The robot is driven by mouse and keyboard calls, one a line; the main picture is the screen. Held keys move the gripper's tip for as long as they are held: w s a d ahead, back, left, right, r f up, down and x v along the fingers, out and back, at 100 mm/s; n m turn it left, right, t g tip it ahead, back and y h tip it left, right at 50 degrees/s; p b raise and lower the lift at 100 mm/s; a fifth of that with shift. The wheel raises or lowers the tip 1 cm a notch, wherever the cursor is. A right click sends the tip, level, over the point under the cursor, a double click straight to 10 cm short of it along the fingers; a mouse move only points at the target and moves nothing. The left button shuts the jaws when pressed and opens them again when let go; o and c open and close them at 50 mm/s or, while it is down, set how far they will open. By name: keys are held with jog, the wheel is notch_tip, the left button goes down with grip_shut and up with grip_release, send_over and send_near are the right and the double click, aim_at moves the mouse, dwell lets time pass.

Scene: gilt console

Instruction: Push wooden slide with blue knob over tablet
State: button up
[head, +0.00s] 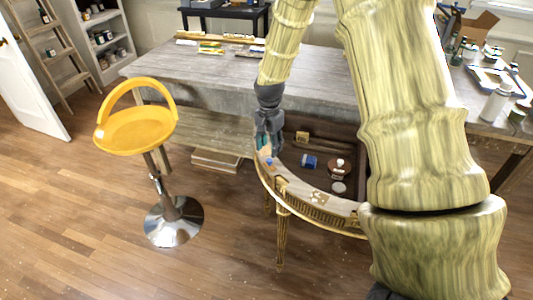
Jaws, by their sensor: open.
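The gilt console (350,217) stands in front of the grey table, with a curved pale front rim and an open dark interior. A small blue knob (269,161) sits at the left end of the rim. The wooden slide under it is small and mostly hidden by my gripper. A pale patch with brown marks (318,197), possibly the tablet, lies farther right along the rim. My gripper (268,148) is open, pointing down just above the blue knob. I cannot tell whether it touches the knob or slide.
Inside the console are a blue box (309,161), a brown jar with a white top (339,170) and a small tan box (302,137). A yellow stool (137,130) stands to the left. My arm hides the console's right side.

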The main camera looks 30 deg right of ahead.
aim_at(269, 160)
jog(key=shift+m, duration=0.4)
jog(key=shift+w+d+f+p, duration=0.3)
jog(key=shift+f+p, duration=0.15)
jog(key=shift+f, duration=0.85)
jog(key=shift+w+d+f+p, duration=0.15)
jog(key=shift+w+f+p, duration=0.25)
jog(key=shift+f, duration=0.95)
jog(key=shift+w+d+f+p, duration=0.25)
jog(key=shift+f+p, duration=0.3)
jog(key=shift+f, duration=0.75)
jog(key=shift+c, duration=0.4)
grip_shut()
